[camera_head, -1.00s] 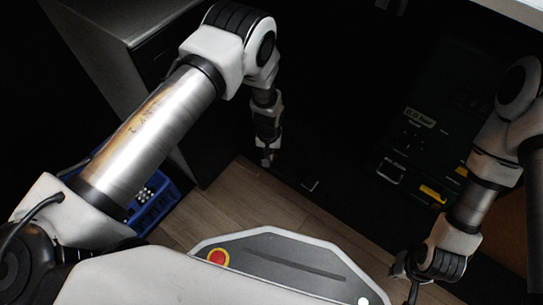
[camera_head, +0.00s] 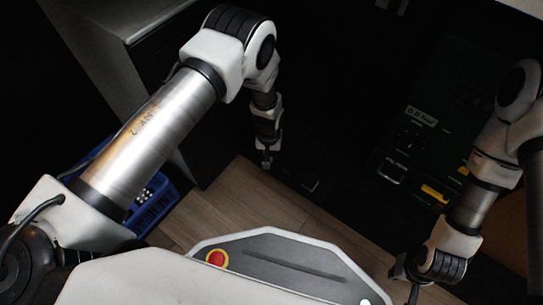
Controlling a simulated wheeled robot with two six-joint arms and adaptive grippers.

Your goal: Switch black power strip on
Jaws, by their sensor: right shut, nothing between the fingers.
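I cannot make out a black power strip for certain; the area around my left gripper is very dark. A small pale edge shows in the dark just right of that gripper, but I cannot tell what it belongs to. My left gripper (camera_head: 267,162) hangs down at the centre, above the far edge of the wood floor. Its fingers are too small and dark to read. My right gripper (camera_head: 412,292) points down at the lower right, shut and empty, partly hidden by its own wrist.
A blue crate (camera_head: 168,197) stands on the wood floor (camera_head: 235,200), partly behind my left arm. A dark cabinet (camera_head: 150,70) stands at the upper left. A dark green item with a yellow part (camera_head: 433,193) lies at the right. Bare floor shows at the centre.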

